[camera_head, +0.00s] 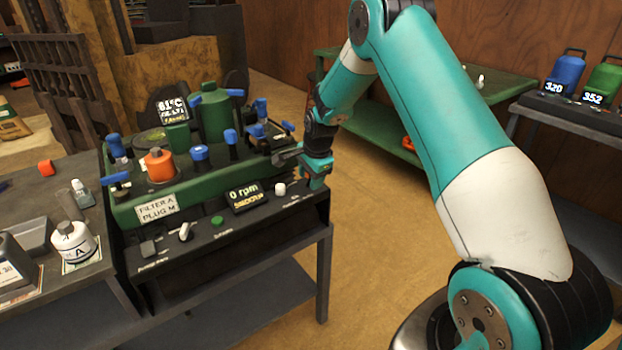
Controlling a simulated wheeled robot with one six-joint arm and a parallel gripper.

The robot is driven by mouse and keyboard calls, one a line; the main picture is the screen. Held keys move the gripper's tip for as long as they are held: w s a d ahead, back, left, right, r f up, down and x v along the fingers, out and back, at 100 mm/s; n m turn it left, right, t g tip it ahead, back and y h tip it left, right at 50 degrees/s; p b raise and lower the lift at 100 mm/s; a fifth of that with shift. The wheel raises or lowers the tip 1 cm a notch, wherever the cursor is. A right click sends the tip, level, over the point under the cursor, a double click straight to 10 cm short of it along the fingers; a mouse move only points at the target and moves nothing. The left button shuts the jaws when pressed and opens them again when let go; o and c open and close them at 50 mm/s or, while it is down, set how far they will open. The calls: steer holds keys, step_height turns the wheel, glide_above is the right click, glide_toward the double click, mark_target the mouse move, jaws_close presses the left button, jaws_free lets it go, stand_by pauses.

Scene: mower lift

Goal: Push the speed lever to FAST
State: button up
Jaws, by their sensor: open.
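A green and black test bench (225,243) stands left of centre with a control panel along its front. The panel has a white-tipped lever (185,232) at the left and a white knob (280,189) near the right end. The small labels below them are too blurred to read, so I cannot tell which one is the speed lever. My gripper (283,160) is over the right end of the bench, its dark fingers pointing left. It is open with nothing visible between the fingers, above and behind the white knob, apparently apart from it.
A display (246,195) reads 0 rpm; a green button (217,220) sits beside it. Blue-handled valves, an orange cap (158,165) and a green canister (217,115) stand on the bench. A white bottle (74,242) stands on the left table.

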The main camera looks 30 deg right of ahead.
steer(key=shift+w+f, duration=0.1)
steer(key=shift+f, duration=0.35)
steer(key=shift+c, duration=0.2)
